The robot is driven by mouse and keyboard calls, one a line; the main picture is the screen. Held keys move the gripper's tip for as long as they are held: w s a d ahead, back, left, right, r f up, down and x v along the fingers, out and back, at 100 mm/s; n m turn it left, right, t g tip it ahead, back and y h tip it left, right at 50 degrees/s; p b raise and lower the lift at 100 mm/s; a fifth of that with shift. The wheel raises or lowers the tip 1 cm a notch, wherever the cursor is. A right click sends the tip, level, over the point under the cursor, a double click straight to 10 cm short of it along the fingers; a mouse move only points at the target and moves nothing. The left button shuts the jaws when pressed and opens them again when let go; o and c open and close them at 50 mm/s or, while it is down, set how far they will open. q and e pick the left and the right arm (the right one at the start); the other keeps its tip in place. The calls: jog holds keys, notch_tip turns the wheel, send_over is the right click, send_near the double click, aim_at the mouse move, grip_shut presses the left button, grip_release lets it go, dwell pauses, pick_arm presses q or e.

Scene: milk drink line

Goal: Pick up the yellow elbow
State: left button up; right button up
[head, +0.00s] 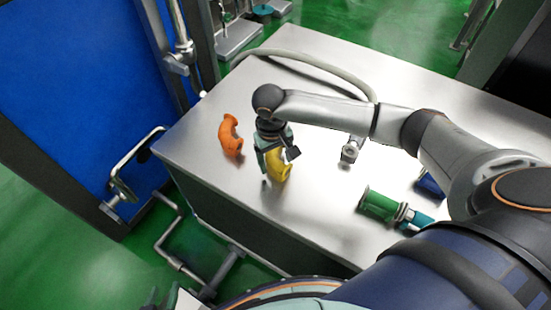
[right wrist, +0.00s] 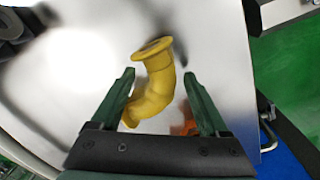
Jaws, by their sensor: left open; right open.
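The yellow elbow (head: 279,166) stands on the steel table in the head view, partly hidden by my right gripper (head: 278,155). In the right wrist view the yellow elbow (right wrist: 159,85) is a curved pipe with a flanged end, lying between the two open dark green fingers of my right gripper (right wrist: 158,73). My left gripper (head: 170,298) shows only in part at the bottom edge of the head view, open and away from the table top.
An orange elbow (head: 230,136) lies left of the yellow one. A green cylindrical part (head: 380,204), a grey metal fitting (head: 350,150) and a blue part (head: 429,186) are further right on the table (head: 215,188). A pale hose (head: 310,70) runs along the back.

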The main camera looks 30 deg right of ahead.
jog(key=shift+f, duration=0.7)
grip_shut()
dwell(0.4)
